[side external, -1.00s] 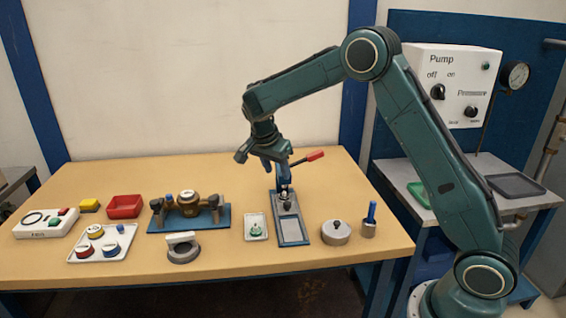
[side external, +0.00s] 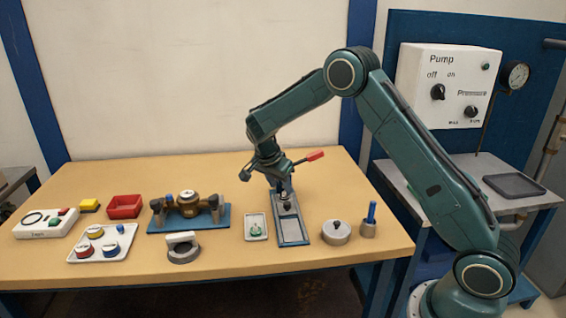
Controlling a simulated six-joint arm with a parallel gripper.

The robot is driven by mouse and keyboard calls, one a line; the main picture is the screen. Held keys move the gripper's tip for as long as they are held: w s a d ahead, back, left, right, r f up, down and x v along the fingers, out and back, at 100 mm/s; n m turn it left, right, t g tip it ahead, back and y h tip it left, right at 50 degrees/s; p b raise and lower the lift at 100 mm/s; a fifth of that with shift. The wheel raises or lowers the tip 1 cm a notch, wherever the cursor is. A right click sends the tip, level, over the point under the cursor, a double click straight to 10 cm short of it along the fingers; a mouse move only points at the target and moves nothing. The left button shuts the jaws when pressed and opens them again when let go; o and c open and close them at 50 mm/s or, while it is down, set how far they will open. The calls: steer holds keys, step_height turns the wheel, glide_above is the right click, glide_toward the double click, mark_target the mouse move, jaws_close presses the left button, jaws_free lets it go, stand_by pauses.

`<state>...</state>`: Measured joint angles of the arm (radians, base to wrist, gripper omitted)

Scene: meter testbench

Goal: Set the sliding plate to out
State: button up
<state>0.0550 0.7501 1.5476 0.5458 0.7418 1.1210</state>
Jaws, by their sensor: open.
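The sliding plate's long grey track (side external: 293,233) lies on the table in front of the small press with the red-handled lever (side external: 315,156). A small dark knob (side external: 287,208) stands on the plate at about the middle of the track. My gripper (side external: 279,184) is open, pointing down over the back part of the track, just behind the knob. It hides most of the press. I cannot tell whether the fingers touch the knob or the plate.
A small white tray with a green part (side external: 256,228) lies close left of the track. A round grey block (side external: 336,232) and a blue-handled tool in a holder (side external: 369,222) stand to the right. A brass meter on a blue base (side external: 189,212) is further left. The front table edge is clear.

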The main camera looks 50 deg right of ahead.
mark_target(287, 203)
steer(key=x, duration=0.8)
steer(key=shift+d+f, duration=0.15)
steer(key=shift+f, duration=0.15)
jaws_close()
